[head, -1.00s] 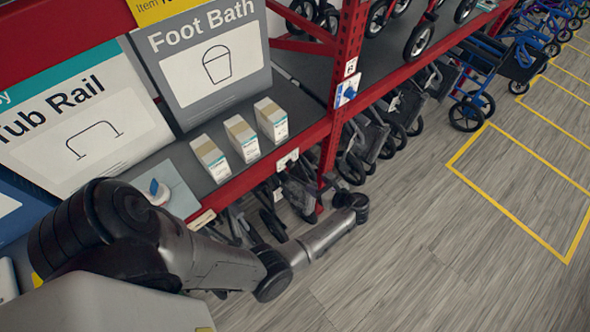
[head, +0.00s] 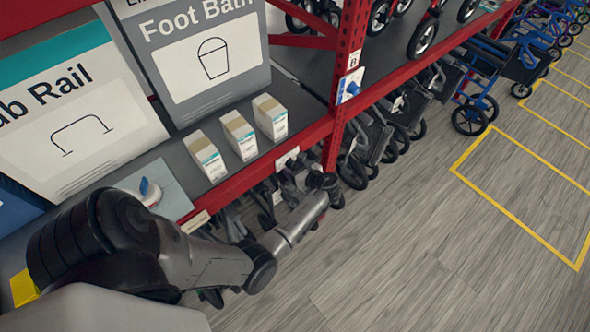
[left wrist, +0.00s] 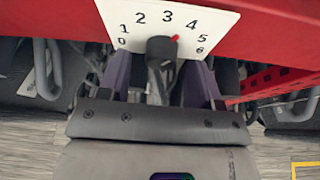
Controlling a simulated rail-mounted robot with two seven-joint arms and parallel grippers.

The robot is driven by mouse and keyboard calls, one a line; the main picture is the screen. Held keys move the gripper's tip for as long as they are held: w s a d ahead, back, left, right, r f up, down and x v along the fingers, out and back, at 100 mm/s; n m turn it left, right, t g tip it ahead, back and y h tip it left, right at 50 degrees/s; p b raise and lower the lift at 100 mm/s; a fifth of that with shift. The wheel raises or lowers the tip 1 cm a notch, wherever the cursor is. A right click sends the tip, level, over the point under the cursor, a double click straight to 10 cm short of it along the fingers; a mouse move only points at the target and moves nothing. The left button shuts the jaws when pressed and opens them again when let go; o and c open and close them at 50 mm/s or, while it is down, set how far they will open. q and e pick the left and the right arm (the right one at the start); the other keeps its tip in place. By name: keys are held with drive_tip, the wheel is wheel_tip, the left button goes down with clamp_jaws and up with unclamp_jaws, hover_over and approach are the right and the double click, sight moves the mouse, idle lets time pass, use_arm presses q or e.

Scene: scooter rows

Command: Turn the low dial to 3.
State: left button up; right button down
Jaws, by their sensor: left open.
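In the left wrist view, a dark round dial knob (left wrist: 160,48) with a red pointer mark sits at the lower middle of a white plate (left wrist: 146,32) numbered 0 to 6. The red mark points up and right, roughly toward the 4. My left gripper (left wrist: 163,68) is open, with one dark finger on each side of the knob; I cannot tell whether either touches it. In the head view, my left gripper end (head: 322,182) is below the shelf edge, near the red post; its fingers are not clear there. My right gripper is not in view.
The red shelf edge (head: 250,175) runs above my left forearm. Another dial plate (head: 349,86) is on the red post. Folded scooters crowd underneath; the floor (head: 420,240) at right is clear.

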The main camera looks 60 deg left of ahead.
use_arm(q)
drive_tip(key=shift+a, duration=0.1)
drive_tip(key=shift+c, duration=0.7)
drive_tip(key=c, duration=0.8)
drive_tip(key=shift+s+n+t+p, duration=0.1)
drive_tip(key=shift+n+t+p, duration=0.2)
drive_tip(key=shift+n+p, duration=0.15)
drive_tip(key=shift+n+t, duration=0.4)
drive_tip(key=shift+n, duration=0.05)
drive_tip(key=shift+n+t+y, duration=0.4)
drive_tip(key=shift+n+t, duration=0.3)
drive_tip(key=shift+n, duration=0.3)
